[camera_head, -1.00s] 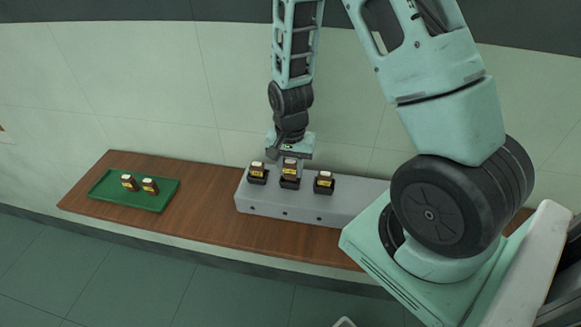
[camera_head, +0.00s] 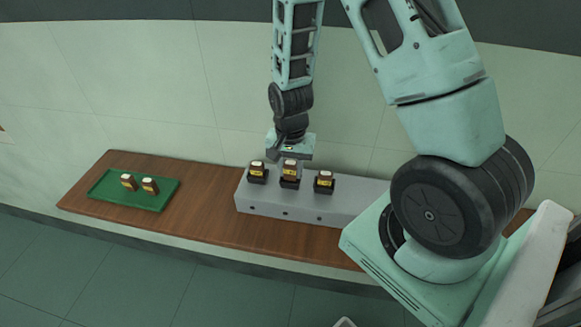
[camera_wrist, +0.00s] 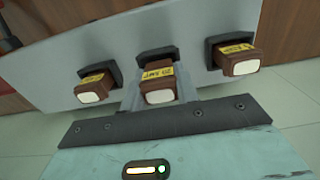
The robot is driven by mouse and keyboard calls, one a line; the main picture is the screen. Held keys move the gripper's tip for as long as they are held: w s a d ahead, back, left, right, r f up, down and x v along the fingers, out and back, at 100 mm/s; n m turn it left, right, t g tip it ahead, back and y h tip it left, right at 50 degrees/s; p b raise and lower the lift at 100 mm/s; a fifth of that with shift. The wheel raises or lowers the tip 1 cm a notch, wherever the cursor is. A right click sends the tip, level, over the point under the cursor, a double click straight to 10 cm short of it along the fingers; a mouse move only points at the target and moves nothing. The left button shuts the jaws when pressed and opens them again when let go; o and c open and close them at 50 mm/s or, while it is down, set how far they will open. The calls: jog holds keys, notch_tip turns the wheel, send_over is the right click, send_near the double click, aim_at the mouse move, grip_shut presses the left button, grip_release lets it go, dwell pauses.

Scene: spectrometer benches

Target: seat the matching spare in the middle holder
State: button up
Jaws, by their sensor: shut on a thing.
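My gripper (camera_wrist: 159,100) is shut on a brown block with a yellow label and a pale end, the middle spare (camera_wrist: 157,86). In the head view this spare (camera_head: 290,168) is at the black middle holder (camera_head: 289,184), below my wrist. It stands higher than the blocks on either side. In the wrist view, the spare hides part of the middle holder (camera_wrist: 157,54), so I cannot tell how deep it sits. The left holder (camera_head: 257,178) and the right holder (camera_head: 324,188) each hold a similar brown block.
The grey holder base (camera_head: 257,203) stands on a wooden bench (camera_head: 215,213) against a pale wall. A green tray (camera_head: 122,195) on the bench's left holds two more labelled brown blocks (camera_head: 129,182) (camera_head: 150,187). Bare wood lies between tray and base.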

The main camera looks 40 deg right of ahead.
aim_at(290, 163)
jog(key=shift+s+f+b, duration=0.1)
jog(key=shift+f+b, duration=0.35)
jog(key=shift+f, duration=0.2)
jog(key=o, duration=0.7)
jog(key=shift+s+f, duration=0.1)
jog(key=shift+s, duration=0.05)
notch_tip(290, 163, up, 4)
jog(key=p, duration=0.3)
jog(key=shift+f, duration=0.1)
jog(key=shift+w+r+p, duration=0.2)
jog(key=shift+r+p, duration=2.9)
jog(key=shift+r, duration=0.75)
jog(key=shift+f, duration=0.1)
jog(key=shift+a, duration=0.15)
